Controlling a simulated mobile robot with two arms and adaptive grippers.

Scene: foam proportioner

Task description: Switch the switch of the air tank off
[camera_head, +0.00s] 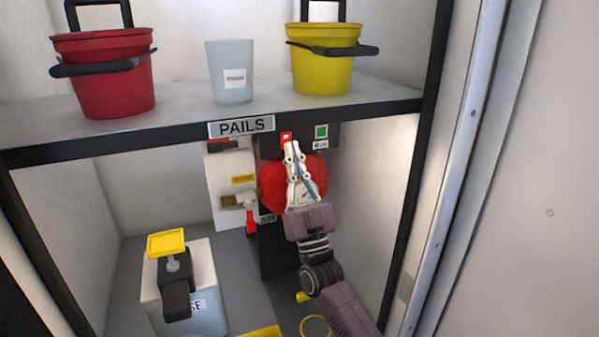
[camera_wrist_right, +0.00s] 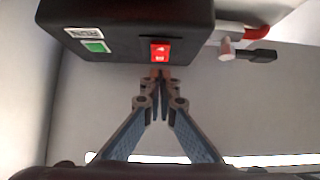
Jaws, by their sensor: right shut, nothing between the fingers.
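The red air tank (camera_head: 271,186) stands under the shelf, partly hidden behind my right gripper. A black box above it carries a red rocker switch (camera_head: 286,137) and a green square (camera_head: 321,132). The red switch (camera_wrist_right: 160,52) looks lit in the right wrist view, at the box's lower edge. My right gripper (camera_head: 291,147) is shut and empty, pointing up at the switch. In the right wrist view its fingertips (camera_wrist_right: 161,74) are together just below the switch. I cannot tell whether they touch it. My left gripper is not in view.
The shelf (camera_head: 180,123) above holds a red pail (camera_head: 105,85), a grey cup (camera_head: 230,88) and a yellow pail (camera_head: 322,72). A white container (camera_head: 205,262) with a yellow-topped pump stands lower left. A cabinet side and door frame (camera_head: 440,200) bound the right.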

